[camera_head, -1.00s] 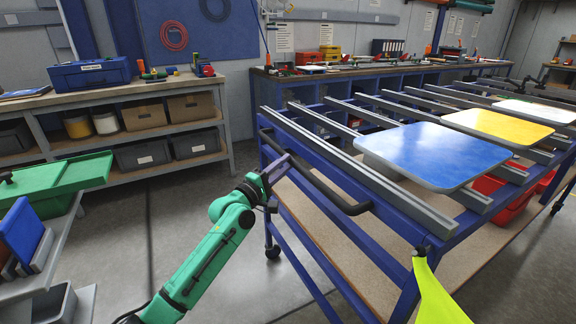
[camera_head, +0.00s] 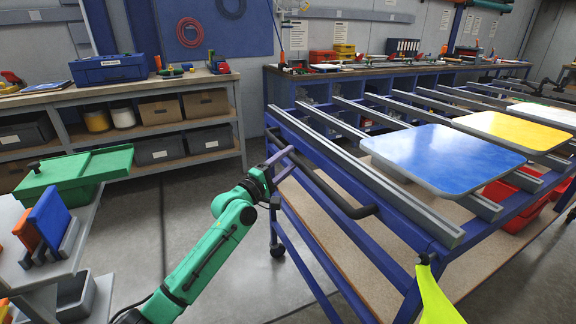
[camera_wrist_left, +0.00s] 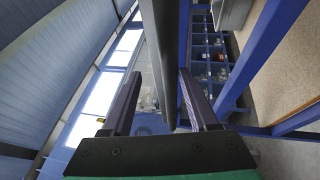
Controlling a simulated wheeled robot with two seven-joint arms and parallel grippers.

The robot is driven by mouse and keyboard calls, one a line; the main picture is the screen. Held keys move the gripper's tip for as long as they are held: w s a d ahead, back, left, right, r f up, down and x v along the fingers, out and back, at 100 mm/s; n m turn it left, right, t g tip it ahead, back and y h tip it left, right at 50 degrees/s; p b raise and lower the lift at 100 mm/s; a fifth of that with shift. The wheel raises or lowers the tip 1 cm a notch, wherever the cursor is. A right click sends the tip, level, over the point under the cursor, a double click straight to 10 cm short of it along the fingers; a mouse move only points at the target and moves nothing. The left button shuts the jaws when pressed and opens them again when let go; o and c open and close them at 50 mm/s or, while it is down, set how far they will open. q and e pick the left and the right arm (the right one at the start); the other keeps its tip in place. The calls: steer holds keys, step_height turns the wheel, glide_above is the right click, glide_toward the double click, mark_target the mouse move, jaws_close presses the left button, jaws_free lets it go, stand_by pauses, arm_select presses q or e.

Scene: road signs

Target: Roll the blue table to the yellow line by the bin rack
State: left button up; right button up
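The blue table (camera_head: 330,207) is a wheeled frame with grey rails on top, at the centre and right of the head view. A dark push handle (camera_head: 330,197) runs along its near left side. My left gripper (camera_head: 284,166) is at the far end of this handle. In the left wrist view my gripper's fingers (camera_wrist_left: 158,100) stand apart on both sides of the dark handle bar (camera_wrist_left: 166,60). The bar lies closer to the right finger, with a gap at the left one. My right gripper is out of view.
The table carries a blue panel (camera_head: 443,158), a yellow panel (camera_head: 512,131) and red bins below. A workbench (camera_head: 150,88) stands at the back left. A side stand with a green box (camera_head: 60,180) is at left. Grey floor (camera_head: 190,220) is clear between.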

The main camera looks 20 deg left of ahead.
arm_select(q)
steer(key=shift+s+f, duration=0.1)
steer(key=shift+f, duration=0.2)
steer(key=shift+s+f, duration=0.1)
steer(key=shift+s, duration=0.15)
steer(key=b+v, duration=0.2)
steer(key=v, duration=1.2)
steer(key=shift+r+b, duration=0.3)
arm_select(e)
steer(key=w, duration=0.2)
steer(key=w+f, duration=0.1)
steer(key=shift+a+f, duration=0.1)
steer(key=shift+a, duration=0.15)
